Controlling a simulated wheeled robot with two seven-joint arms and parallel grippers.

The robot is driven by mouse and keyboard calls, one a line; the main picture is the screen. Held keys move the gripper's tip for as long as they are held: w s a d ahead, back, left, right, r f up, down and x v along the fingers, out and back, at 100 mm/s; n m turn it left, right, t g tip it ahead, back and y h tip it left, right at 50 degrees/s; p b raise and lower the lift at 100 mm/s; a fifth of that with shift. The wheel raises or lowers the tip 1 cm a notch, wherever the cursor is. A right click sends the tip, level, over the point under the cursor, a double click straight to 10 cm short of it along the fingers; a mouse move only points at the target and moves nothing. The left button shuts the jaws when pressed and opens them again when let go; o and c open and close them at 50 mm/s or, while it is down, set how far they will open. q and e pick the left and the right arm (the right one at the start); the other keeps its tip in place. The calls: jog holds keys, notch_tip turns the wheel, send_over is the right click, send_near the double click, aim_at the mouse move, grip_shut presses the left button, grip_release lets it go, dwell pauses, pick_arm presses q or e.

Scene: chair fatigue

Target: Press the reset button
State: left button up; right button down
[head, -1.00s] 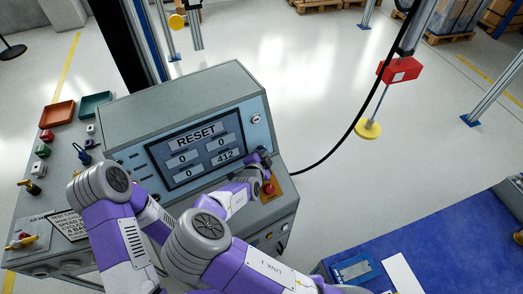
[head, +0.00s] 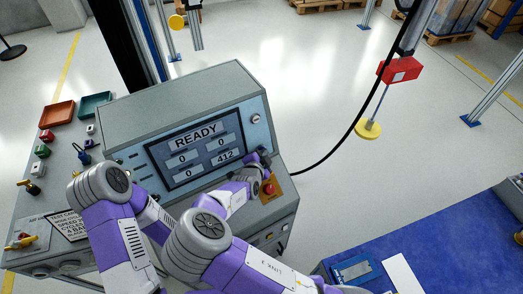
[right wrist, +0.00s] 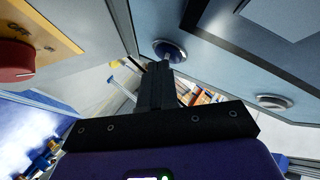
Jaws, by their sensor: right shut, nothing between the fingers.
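The control console (head: 180,105) stands in front of me with a screen (head: 195,150) that reads READY above several number boxes. My right gripper (head: 264,156) is at the right side of the console face, just right of the screen. In the right wrist view its shut fingers (right wrist: 166,66) point at a round dark-blue button (right wrist: 170,49) with a metal rim. The fingertips overlap the button's lower edge; whether they still press on it I cannot tell. No label on this button is readable. In the head view the gripper hides it. My left gripper is not in view.
A red mushroom button (head: 268,189) on a yellow plate sits just below my right gripper. Another round metal-rimmed button (right wrist: 272,102) shows in the wrist view. A blue table (head: 440,240) stands at lower right. A black cable runs from the console's right side.

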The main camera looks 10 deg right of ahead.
jog(key=shift+s+d+r, duration=0.2)
jog(key=shift+s+d, duration=0.05)
jog(key=shift+s, duration=0.35)
jog(key=s, duration=0.1)
jog(key=s+d, duration=0.1)
jog(key=s, duration=0.1)
jog(key=s+d+r, duration=0.1)
jog(key=shift+s+r, duration=0.1)
jog(key=shift+s, duration=0.15)
dwell(0.8)
